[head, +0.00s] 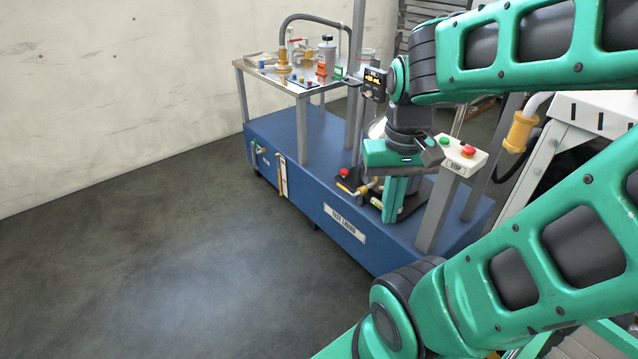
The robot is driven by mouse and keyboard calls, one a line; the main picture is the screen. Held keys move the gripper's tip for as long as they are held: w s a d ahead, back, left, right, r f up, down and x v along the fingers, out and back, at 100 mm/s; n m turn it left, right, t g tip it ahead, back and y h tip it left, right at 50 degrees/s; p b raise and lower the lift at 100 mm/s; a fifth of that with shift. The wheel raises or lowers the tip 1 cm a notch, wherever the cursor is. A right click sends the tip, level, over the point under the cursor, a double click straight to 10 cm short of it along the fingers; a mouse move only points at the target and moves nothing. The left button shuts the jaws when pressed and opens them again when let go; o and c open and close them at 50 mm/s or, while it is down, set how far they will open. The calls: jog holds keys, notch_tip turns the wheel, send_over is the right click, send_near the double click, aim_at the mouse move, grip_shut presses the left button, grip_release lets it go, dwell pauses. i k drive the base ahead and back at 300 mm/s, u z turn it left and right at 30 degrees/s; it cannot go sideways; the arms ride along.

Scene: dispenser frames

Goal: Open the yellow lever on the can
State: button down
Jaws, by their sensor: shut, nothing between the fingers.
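A small yellow lever (344,188) shows low on the blue base, just left of my gripper. A red knob (344,172) sits above it, and a brass-coloured fitting (366,187) lies between the lever and my fingers. My gripper (390,216) points down over the right part of the base, with its green fingers together and nothing seen between them. The fingers are right of the lever and look apart from it. The can itself is not clear; my arm and gripper cover much of this spot. Whether the lever is open or closed cannot be told.
The blue base (335,222) carries a metal table (290,82) with pipes and valves. A grey post with a button box (462,155) stands close right of my gripper. A white machine (600,105) is at the right. The floor (150,260) at left is clear.

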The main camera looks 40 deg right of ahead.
aim_at(342, 186)
jog(key=z, duration=0.25)
jog(key=i, duration=0.85)
jog(key=z, duration=0.3)
